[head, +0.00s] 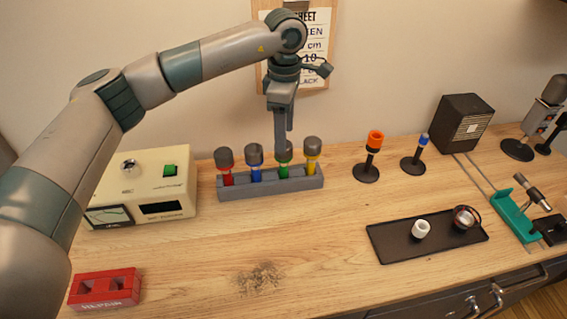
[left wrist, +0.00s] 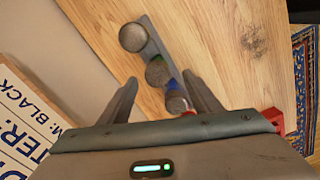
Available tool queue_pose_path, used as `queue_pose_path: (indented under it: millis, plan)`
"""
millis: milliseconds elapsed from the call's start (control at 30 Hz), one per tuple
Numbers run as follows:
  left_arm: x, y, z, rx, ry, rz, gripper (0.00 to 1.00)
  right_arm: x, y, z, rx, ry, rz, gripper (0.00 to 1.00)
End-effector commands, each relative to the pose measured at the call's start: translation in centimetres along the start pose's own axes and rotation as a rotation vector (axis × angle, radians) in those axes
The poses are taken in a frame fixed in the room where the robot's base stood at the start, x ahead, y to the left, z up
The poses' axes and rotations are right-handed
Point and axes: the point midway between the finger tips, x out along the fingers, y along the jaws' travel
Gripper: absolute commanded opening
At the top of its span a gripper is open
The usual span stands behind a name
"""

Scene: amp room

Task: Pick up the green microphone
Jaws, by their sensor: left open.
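The green microphone (head: 284,171) stands upright in a grey rack (head: 270,187), between the blue microphone (head: 254,173) and the yellow microphone (head: 312,166). The red microphone (head: 227,177) is at the rack's left end. My left gripper (head: 284,148) points down at the green microphone's grey head and partly hides it. In the left wrist view my left gripper (left wrist: 160,77) is open, and the green microphone's round head (left wrist: 157,71) shows between the fingertips. I cannot tell whether the fingers touch it. My right gripper is in neither view.
A cream meter box (head: 145,188) stands left of the rack, a red block (head: 105,289) in front. To the right are an orange-topped stand (head: 368,160), a blue-topped stand (head: 416,157) and a black tray (head: 385,244). A clipboard (head: 318,50) hangs behind.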

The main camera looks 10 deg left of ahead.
Motion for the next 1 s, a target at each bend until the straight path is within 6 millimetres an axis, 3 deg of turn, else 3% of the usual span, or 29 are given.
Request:
queue_pose_path:
  millis: [467, 800, 1000]
  plan:
    - [0.5, 0.1, -0.1, -0.001, 0.001, -0.002, 0.58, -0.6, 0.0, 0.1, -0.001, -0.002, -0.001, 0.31]
    - [3.7, 0.5, -0.4, -0.001, 0.001, -0.004, 0.58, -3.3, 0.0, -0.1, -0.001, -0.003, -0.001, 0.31]
    - [5.2, 0.5, -0.4, 0.0, 0.001, -0.001, 0.58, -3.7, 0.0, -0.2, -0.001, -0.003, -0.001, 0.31]
